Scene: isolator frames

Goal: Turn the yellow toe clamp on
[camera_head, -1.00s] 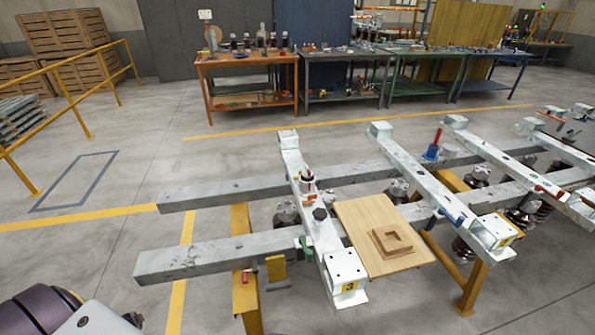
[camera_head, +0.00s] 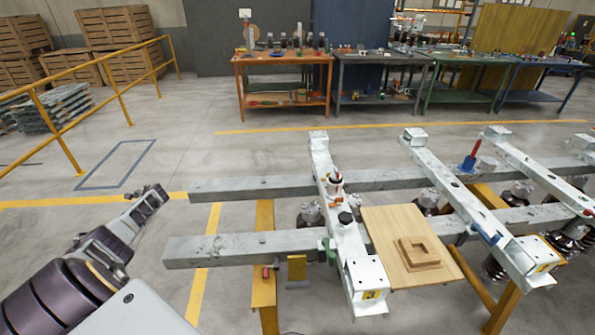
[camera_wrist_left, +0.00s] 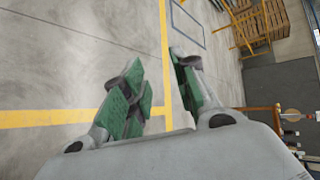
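The yellow toe clamp (camera_head: 297,268) is a small upright yellow block with a dark foot, in front of the near grey beam in the head view. It stands just left of the front end of the leftmost white crossbar (camera_head: 345,240). My left gripper (camera_wrist_left: 157,65) is open and empty in the left wrist view, with green pads on both fingers and bare floor beyond. In the head view my left arm reaches up at the left, well apart from the clamp. My right gripper is not in view.
Long grey beams (camera_head: 210,250) carry several white crossbars. A wooden board (camera_head: 393,228) with a square block lies right of the leftmost crossbar. A green clamp part (camera_head: 328,253) is close by the yellow one. A yellow railing (camera_head: 100,80) stands at the left; floor between is clear.

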